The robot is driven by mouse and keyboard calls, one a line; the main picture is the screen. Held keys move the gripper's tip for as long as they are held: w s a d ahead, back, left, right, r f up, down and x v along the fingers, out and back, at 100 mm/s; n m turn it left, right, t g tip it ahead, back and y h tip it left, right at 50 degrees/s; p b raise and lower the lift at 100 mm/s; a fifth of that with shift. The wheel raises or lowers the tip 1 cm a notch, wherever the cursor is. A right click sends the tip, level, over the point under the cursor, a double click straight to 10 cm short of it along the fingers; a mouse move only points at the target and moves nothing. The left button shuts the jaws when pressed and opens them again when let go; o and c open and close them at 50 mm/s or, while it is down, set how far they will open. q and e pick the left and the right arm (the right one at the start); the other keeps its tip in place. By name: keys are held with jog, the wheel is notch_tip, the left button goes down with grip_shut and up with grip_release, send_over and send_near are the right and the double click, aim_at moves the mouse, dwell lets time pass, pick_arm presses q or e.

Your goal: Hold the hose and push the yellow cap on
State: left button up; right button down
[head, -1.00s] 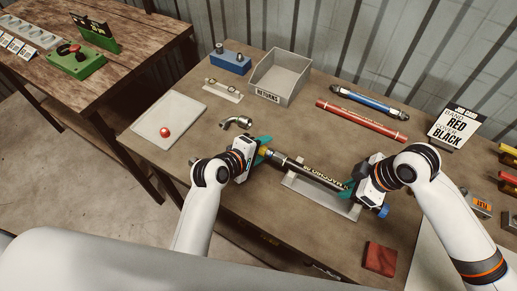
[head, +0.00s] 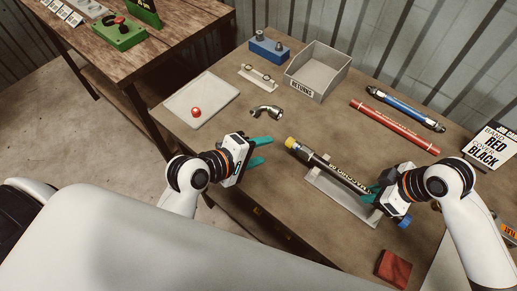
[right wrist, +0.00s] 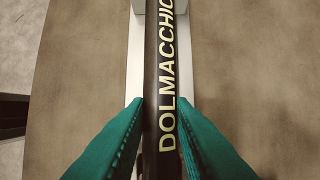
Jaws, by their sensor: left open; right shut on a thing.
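The black hose (head: 320,162) with pale lettering lies along a light metal cradle (head: 338,198). It also shows in the right wrist view (right wrist: 163,60). The yellow cap (head: 291,143) sits at the hose's left end; how far on it is I cannot tell. A blue end (head: 404,221) shows beyond my right gripper. My right gripper (head: 370,193) is shut on the hose near its right part, with its teal fingers on either side of the hose in the right wrist view (right wrist: 163,120). My left gripper (head: 272,152) is open and empty, just left of the yellow cap and apart from it.
A metal elbow fitting (head: 267,112), a white tray with a red ball (head: 196,111) and a grey RETURNS bin (head: 318,70) stand behind. Red (head: 395,125) and blue (head: 405,108) hoses lie at the back right. A red cloth (head: 394,268) lies in front.

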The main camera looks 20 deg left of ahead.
jog(key=c, duration=1.2)
grip_release()
jog(key=shift+o, duration=0.2)
